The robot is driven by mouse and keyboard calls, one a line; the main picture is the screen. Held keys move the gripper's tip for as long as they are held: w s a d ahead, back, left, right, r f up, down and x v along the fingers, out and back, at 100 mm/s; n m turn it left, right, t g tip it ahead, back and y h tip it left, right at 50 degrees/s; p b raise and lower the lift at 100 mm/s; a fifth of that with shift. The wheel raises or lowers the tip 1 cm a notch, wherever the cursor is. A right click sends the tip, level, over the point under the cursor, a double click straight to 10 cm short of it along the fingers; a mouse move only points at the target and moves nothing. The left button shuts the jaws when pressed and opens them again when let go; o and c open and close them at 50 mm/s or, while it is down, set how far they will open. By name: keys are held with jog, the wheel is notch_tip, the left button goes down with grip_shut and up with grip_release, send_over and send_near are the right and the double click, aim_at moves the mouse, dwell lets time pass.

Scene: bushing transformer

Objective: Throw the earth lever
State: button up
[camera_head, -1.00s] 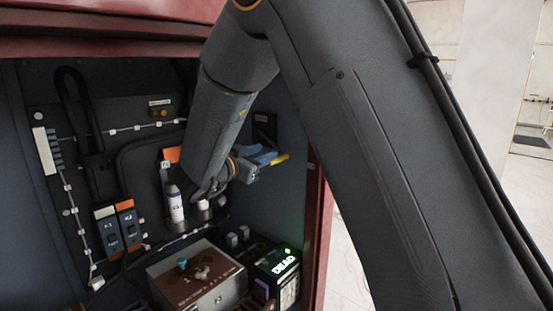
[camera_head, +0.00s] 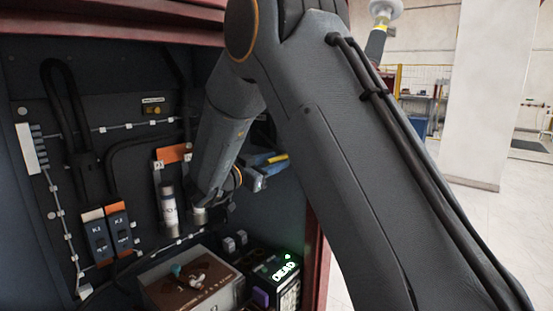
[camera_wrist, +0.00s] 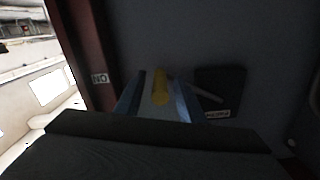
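The earth lever appears to be the grey rod with a yellow grip (camera_wrist: 160,88) in the wrist view. It runs from a black labelled plate (camera_wrist: 222,88) on the dark cabinet wall. My gripper (camera_wrist: 160,80) has its blue fingers on either side of the yellow grip, with a gap showing on both sides, so it looks open around it. In the head view my gripper (camera_head: 268,164) is at the cabinet's right wall, with a bit of yellow (camera_head: 278,158) at its tips. My arm hides the plate there.
A grey-white cylinder (camera_head: 168,207) stands left of my forearm. Below are a brown-topped box (camera_head: 190,280) with a teal knob and a unit lit "DEAD" (camera_head: 284,271). Two switches (camera_head: 108,235) sit at left. The red cabinet edge (camera_head: 314,262) is close right of my gripper.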

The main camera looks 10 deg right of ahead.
jog(key=shift+w+d, duration=0.4)
jog(key=shift+d, duration=0.1)
grip_shut()
